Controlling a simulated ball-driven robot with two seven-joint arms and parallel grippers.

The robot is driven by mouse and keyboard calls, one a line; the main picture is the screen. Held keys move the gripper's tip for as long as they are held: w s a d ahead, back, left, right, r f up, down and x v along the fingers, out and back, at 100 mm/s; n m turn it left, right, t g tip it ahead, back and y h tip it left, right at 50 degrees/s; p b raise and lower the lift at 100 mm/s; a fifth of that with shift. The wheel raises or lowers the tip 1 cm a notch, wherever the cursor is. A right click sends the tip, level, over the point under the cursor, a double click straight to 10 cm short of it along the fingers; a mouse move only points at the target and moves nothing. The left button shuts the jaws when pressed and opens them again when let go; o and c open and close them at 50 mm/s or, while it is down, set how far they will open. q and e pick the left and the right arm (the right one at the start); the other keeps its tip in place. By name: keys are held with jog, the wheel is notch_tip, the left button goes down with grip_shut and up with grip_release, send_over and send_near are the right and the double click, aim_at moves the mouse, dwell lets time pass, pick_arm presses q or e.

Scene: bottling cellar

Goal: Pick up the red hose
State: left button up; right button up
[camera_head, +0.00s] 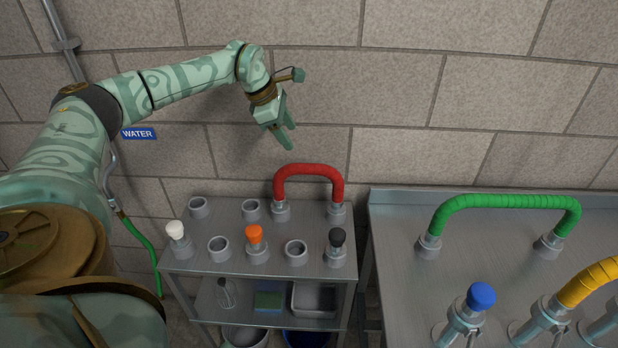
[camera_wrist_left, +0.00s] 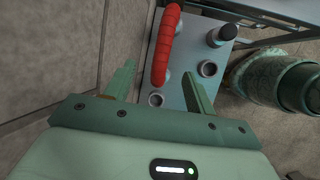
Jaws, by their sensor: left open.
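The red hose (camera_head: 308,170) is an arch whose two ends sit in grey fittings at the back right of the small metal cart's top. It also shows in the left wrist view (camera_wrist_left: 166,45), running between and beyond the finger lines. My left gripper (camera_head: 288,136) is open and empty, above and slightly left of the hose, apart from it. In the left wrist view its two fingers (camera_wrist_left: 160,85) are spread, with the hose ahead of them. My right gripper is in neither view.
The cart top (camera_head: 200,262) holds several grey sockets and stoppers in white (camera_head: 175,230), orange (camera_head: 254,234) and black (camera_head: 337,238). The metal table (camera_head: 395,290) at right carries a green hose (camera_head: 505,201), a yellow hose (camera_head: 590,280) and a blue stopper (camera_head: 481,296). A block wall stands close behind.

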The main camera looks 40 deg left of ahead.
aim_at(311, 173)
pick_arm(q)
jog(key=b+x, duration=0.3)
jog(key=x, duration=0.8)
jog(key=shift+b, duration=0.3)
jog(key=b+x, duration=0.1)
jog(key=x, duration=0.1)
jog(key=s+b+x, duration=0.1)
jog(key=x, duration=0.2)
jog(key=shift+f, duration=0.25)
jog(key=shift+w+f, duration=0.1)
jog(key=shift+w, duration=0.05)
jog(key=shift+c, duration=0.6)
jog(key=shift+r, duration=0.2)
jog(key=c, duration=0.9)
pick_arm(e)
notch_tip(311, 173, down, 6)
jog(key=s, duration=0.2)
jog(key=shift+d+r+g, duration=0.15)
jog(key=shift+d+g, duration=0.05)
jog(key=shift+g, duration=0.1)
